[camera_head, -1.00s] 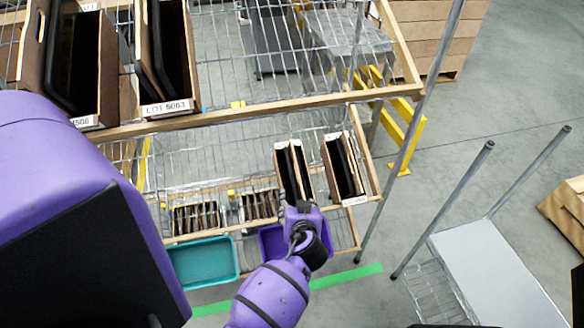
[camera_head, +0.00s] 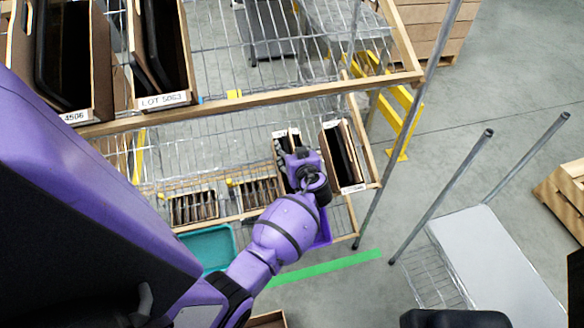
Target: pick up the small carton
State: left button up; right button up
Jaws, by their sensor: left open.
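Several open-topped cartons stand tilted on the wire rack, and I cannot tell which one is the small carton. On the middle shelf, a narrow carton with dark contents (camera_head: 280,147) is largely hidden behind my left gripper (camera_head: 299,158). A similar carton with a white label (camera_head: 352,188) stands just right of it. My purple left arm reaches in from the lower left, with its wrist over the first carton. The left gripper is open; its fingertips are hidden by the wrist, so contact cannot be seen.
Larger labelled cartons (camera_head: 163,101) stand on the upper shelf, above a wooden rail (camera_head: 250,102). A teal bin (camera_head: 208,247) is below.

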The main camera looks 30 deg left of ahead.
pick_arm(q)
grip_shut()
jog(key=shift+r, duration=0.15)
jog(key=shift+w+r, duration=0.1)
dwell(0.3)
